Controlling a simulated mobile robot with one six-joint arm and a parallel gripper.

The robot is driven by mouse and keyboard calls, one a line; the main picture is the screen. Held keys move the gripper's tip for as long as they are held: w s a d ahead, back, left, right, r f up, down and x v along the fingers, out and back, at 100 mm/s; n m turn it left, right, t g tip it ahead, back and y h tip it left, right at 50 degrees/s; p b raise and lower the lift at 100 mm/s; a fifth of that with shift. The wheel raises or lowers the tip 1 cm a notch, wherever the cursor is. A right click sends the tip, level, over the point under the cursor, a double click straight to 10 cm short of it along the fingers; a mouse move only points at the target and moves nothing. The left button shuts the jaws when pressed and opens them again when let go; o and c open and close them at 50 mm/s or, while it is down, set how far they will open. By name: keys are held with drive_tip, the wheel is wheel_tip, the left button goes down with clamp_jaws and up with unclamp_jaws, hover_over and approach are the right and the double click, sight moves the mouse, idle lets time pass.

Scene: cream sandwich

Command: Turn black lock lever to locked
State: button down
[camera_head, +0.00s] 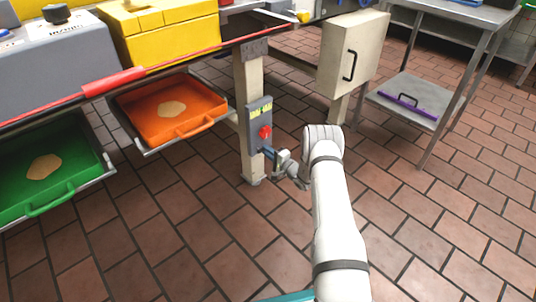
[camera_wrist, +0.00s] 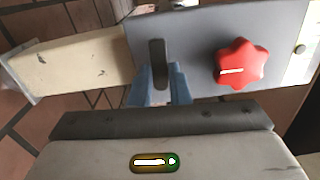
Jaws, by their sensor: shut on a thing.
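The black lock lever (camera_wrist: 157,62) sits on a grey control panel (camera_wrist: 195,30) in the wrist view. My gripper (camera_wrist: 160,85) has its blue fingers on both sides of the lever's lower end and is shut on it. In the wrist view the lever stands upright, to the left of a red star-shaped knob (camera_wrist: 240,65). In the head view the grey panel (camera_head: 258,108) is fixed to a cream table leg, with the red knob (camera_head: 265,132) on it. My gripper (camera_head: 268,152) reaches the panel's lower part there, and the lever is hidden.
An orange tray (camera_head: 150,135) and a green tray (camera_head: 90,178) hang on the left under the table. A cream cabinet box (camera_head: 335,50) with a black handle is to the right of the panel. A metal shelf (camera_head: 385,95) stands farther right. The tiled floor around is clear.

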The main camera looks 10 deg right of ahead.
drive_tip(key=shift+n, duration=0.5)
drive_tip(key=c, duration=1.4)
unclamp_jaws()
drive_tip(key=shift+r, duration=0.1)
drive_tip(key=shift+o, duration=0.2)
drive_tip(key=p+v, duration=0.3)
drive_tip(key=v, duration=0.4)
drive_tip(key=shift+s+d, duration=0.2)
drive_tip(key=shift+s, duration=0.15)
